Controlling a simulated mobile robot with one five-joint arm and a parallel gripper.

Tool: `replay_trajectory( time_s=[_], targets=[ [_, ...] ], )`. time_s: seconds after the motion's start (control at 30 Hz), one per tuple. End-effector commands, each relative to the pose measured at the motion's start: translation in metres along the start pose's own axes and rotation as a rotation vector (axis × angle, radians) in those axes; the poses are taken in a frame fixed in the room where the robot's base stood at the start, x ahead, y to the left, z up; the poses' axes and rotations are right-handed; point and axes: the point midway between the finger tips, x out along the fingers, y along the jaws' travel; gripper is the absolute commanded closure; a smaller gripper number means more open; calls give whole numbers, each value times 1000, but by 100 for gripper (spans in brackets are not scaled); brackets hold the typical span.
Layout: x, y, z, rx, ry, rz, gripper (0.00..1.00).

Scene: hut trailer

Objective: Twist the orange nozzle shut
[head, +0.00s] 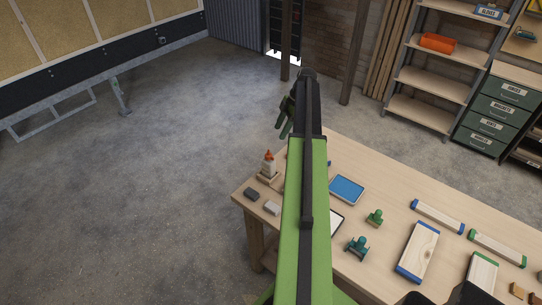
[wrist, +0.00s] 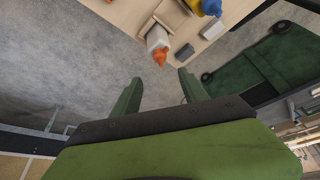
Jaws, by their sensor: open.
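The orange nozzle (head: 268,154) tops a pale bottle (head: 268,167) that stands upright near the far left corner of the workbench (head: 318,271). In the wrist view the nozzle (wrist: 160,58) points towards my gripper, with the bottle (wrist: 157,38) behind it. My gripper (head: 283,130) is partly hidden behind my own arm in the head view. Its green fingers are spread apart and empty in the wrist view (wrist: 160,84). The nozzle appears just beyond the gap between the fingertips, apart from both. I cannot tell how far the nozzle is turned.
A dark grey block (head: 251,194) and a light grey block (head: 272,208) lie near the bottle. A blue tray (head: 346,189) and green clamps (head: 375,217) lie further right. Open floor (head: 150,180) is left of the bench. A blue-and-yellow object (wrist: 207,8) is near the bottle.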

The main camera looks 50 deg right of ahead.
Motion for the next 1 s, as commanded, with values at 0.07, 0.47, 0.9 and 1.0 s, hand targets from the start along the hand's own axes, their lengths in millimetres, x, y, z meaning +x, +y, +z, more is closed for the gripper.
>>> replay_trajectory(
  time_s=[0.07,0.47,0.9,1.0],
  targets=[
    [29,-1,4,-1,0,-1,49],
    [119,0,3,-2,-1,-1,49],
    [136,0,-1,-1,0,0,49],
    [136,0,-1,-1,0,0,60]
  ],
)
